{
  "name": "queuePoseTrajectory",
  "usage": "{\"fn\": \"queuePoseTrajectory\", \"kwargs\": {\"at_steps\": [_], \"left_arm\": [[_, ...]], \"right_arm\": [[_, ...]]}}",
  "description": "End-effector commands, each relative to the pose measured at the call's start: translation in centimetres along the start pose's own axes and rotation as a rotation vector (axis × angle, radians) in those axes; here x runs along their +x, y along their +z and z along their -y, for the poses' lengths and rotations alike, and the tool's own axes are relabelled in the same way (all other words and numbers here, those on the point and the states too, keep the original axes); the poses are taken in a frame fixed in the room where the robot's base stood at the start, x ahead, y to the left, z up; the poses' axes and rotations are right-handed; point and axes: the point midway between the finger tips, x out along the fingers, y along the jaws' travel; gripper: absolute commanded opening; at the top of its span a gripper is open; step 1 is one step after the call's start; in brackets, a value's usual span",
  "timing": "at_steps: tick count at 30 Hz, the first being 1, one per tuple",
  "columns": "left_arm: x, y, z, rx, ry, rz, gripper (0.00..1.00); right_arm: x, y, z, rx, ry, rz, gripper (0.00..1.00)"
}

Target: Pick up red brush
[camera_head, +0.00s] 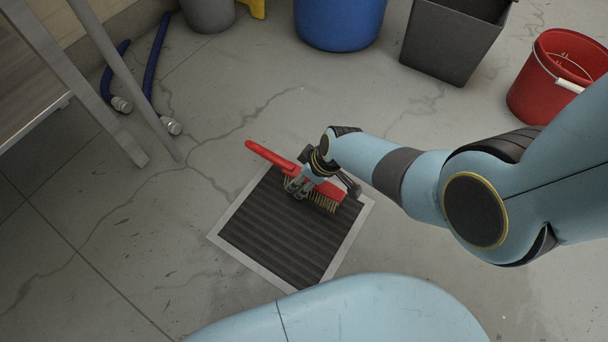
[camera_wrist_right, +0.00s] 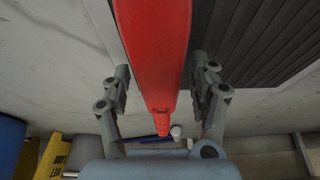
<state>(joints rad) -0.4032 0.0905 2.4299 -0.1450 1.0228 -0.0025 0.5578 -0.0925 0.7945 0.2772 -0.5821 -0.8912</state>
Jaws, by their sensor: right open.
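The red brush (camera_head: 270,155) with tan bristles lies over the dark ribbed floor mat, its handle reaching past the mat's light border to the upper left. My right gripper (camera_head: 299,187) is at the brush, around its middle. In the right wrist view the red brush (camera_wrist_right: 160,60) runs between the two open fingers of my right gripper (camera_wrist_right: 162,95), with a gap on each side. Part of the brush is hidden by the gripper and wrist in the head view. My left gripper is not in view.
The dark mat (camera_head: 270,240) has a pale frame. A red bucket (camera_head: 545,85), a grey bin (camera_head: 450,45) and a blue drum (camera_head: 340,20) stand at the back. Blue hoses (camera_head: 155,60) and a metal table leg (camera_head: 120,130) are at left. Floor left of the mat is clear.

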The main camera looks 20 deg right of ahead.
Motion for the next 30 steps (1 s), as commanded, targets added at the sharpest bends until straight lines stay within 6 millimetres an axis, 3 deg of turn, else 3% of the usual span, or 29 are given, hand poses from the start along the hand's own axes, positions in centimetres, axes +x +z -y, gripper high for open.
{"fn": "queuePoseTrajectory", "kwargs": {"at_steps": [6,20,30], "left_arm": [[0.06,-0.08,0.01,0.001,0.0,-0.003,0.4],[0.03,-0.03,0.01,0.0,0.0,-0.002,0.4],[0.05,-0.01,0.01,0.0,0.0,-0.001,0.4]], "right_arm": [[-0.03,-0.08,-0.02,0.0,0.0,-0.001,0.62],[-0.02,-0.06,-0.01,0.0,0.0,-0.001,0.01],[-0.06,-0.12,-0.05,0.0,0.001,-0.002,0.0]]}}
